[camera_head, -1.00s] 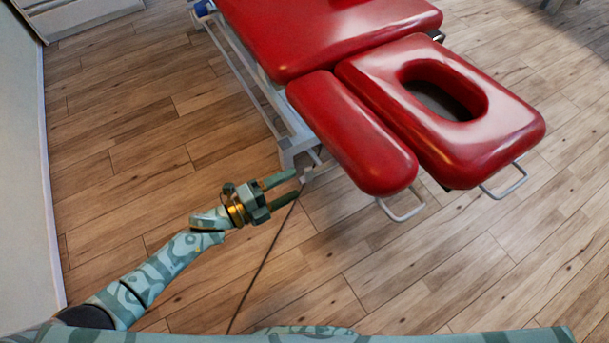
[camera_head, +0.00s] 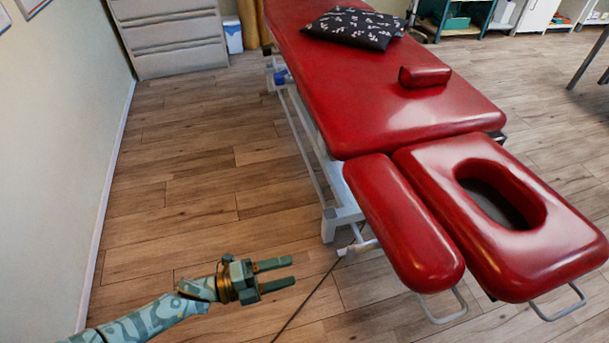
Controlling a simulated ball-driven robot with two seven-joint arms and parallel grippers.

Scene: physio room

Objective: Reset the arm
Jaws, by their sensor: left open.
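My left arm comes in from the lower left in the head view. My left gripper (camera_head: 276,274) is open, its two fingers pointing right with nothing between them. It is in front of the wooden floor, left of the near end of the red treatment table (camera_head: 375,85), and looks apart from it. My right gripper is not in view.
The table's armrest pad (camera_head: 405,225) and headrest with a face hole (camera_head: 555,250) reach toward me at right. A dark patterned pillow (camera_head: 353,27) and a small red bolster (camera_head: 425,76) lie on the table. A drawer cabinet (camera_head: 172,40) stands at the back left. Floor (camera_head: 180,200) between wall and table is clear.

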